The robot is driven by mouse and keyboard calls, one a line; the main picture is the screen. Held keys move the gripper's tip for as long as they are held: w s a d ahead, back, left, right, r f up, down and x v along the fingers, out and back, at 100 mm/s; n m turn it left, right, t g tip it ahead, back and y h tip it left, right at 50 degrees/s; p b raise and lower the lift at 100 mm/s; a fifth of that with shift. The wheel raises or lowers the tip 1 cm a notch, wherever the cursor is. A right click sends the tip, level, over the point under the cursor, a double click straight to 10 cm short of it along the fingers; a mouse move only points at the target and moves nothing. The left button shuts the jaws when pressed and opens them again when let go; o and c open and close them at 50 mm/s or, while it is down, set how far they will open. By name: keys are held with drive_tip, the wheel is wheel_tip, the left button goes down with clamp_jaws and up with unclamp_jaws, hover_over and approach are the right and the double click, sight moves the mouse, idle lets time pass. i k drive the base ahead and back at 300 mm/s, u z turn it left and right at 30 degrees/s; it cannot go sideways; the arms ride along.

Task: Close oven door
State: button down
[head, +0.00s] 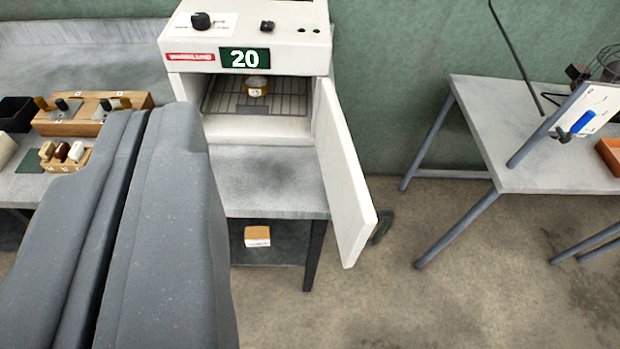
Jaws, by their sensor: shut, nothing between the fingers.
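The white oven (245,52) stands on a grey bench with a green "20" display on its front. Its door (345,175) is hinged on the right of the opening and stands wide open, swung out toward the camera. A small dark part (382,226) shows behind the door's outer edge, perhaps its handle. Inside, a small amber container (256,86) sits on the wire rack. A large grey part of my arm fills the lower left, left of the door and clear of it in the picture. I cannot make out my gripper's fingertips.
Wooden blocks with tools (92,112) and small jars (62,155) stand on the left bench. A grey table (490,130) stands at right with a white board (588,112). A small box (257,236) lies on the lower shelf. Floor right of the door is clear.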

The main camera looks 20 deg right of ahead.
sight(354, 216)
drive_tip(key=u, duration=1.85)
drive_tip(key=k, duration=2)
drive_tip(key=z, duration=1.35)
drive_tip(key=i, duration=1.05)
